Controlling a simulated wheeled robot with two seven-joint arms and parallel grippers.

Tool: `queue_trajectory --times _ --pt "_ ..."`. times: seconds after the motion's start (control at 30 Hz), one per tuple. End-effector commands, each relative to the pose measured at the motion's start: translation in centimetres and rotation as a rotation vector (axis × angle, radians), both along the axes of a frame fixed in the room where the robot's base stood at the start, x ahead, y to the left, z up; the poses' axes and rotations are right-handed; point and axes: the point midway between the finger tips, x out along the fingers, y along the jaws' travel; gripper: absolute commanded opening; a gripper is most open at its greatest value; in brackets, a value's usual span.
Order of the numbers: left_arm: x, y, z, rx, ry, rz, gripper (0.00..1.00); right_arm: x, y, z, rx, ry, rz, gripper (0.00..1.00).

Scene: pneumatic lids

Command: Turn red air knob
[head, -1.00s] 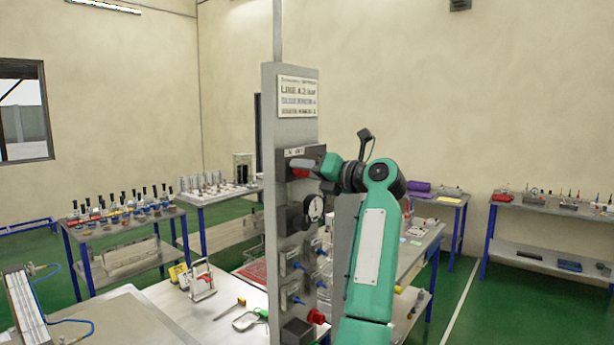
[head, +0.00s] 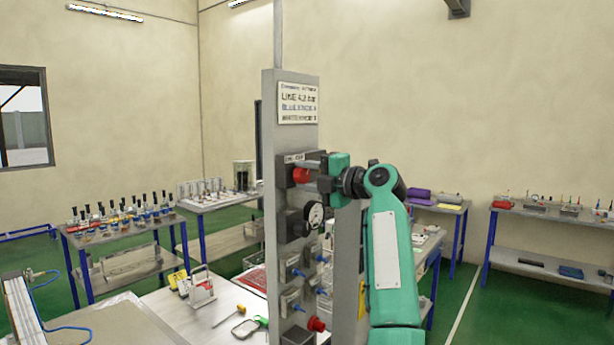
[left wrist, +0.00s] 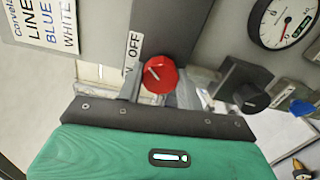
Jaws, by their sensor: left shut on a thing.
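The red knob (head: 300,175) is on a dark block near the top of the grey panel post (head: 291,130). It also shows in the left wrist view (left wrist: 160,74), with a white pointer line on its face and an "OFF" label beside it. My left gripper (head: 309,171) reaches the knob from the right, its fingers shut on the knob's sides. The fingers (left wrist: 163,88) are partly hidden in the left wrist view. My right gripper is not in view.
Below are a black knob (left wrist: 251,98), a round gauge (head: 315,214), several blue valve handles and another red knob (head: 316,324). A sign (head: 298,103) is above. A workbench (head: 190,322) stands left of the post, with tools on it.

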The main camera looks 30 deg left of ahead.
Motion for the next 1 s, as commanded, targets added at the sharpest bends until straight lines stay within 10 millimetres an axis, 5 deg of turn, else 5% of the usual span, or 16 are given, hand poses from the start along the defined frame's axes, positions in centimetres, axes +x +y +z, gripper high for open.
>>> queue_trajectory --times 0.8,0.83,0.9,1.0 --pt "0.03 -0.04 0.17 0.012 0.112 -0.002 0.14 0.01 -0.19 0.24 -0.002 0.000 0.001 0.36" --pt "0.03 -0.04 0.17 0.012 0.112 -0.002 0.42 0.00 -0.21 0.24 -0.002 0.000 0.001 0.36" --pt "0.02 -0.04 0.15 0.012 0.112 -0.002 0.56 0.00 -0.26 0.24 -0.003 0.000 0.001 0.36" --pt "0.02 -0.03 0.11 0.011 0.112 -0.001 0.58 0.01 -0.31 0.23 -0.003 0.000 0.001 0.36"
